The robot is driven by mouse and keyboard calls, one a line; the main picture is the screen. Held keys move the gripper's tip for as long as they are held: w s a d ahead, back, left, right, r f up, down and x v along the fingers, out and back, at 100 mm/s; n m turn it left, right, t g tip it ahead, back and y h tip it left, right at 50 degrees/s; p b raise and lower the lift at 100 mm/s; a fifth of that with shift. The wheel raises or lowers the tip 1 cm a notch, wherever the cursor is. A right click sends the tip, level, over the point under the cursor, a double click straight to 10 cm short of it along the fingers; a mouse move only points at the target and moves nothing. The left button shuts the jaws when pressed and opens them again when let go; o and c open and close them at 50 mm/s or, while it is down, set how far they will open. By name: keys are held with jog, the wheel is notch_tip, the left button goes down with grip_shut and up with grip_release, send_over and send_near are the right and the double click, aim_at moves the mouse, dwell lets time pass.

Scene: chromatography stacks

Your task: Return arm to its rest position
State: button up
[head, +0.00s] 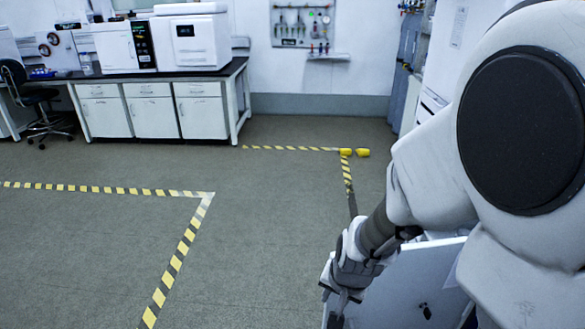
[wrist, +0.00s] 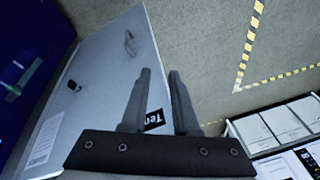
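My arm fills the right side of the head view and reaches down to the bottom edge. In the wrist view my gripper (wrist: 161,78) has two dark fingers standing apart, with nothing between them. Behind the fingers is a white panel (wrist: 100,70) with a small handle and a dark label. The fingers overlap it in the picture, but I see no grip on it. In the head view my gripper is mostly cut off by the bottom edge, below the wrist.
A white panel (head: 410,285) stands beside my forearm. Yellow-black tape (head: 180,250) marks the open grey floor. A lab bench (head: 150,85) with white instruments stands at the back left, beside a black chair (head: 35,100).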

jog(key=s+d+r+n+t, duration=0.1)
jog(key=s+d+r+n, duration=0.1)
jog(key=s+r, duration=0.35)
jog(key=s+d+r+n+h, duration=0.1)
jog(key=s+d+r, duration=0.15)
jog(key=r, duration=0.65)
jog(key=s+d+r+n+t, duration=0.1)
jog(key=s+r+n, duration=0.1)
jog(key=s+r, duration=0.35)
notch_tip(320, 180, up, 15)
jog(key=w+p, duration=0.1)
jog(key=p, duration=1.4)
jog(key=shift+w, duration=0.25)
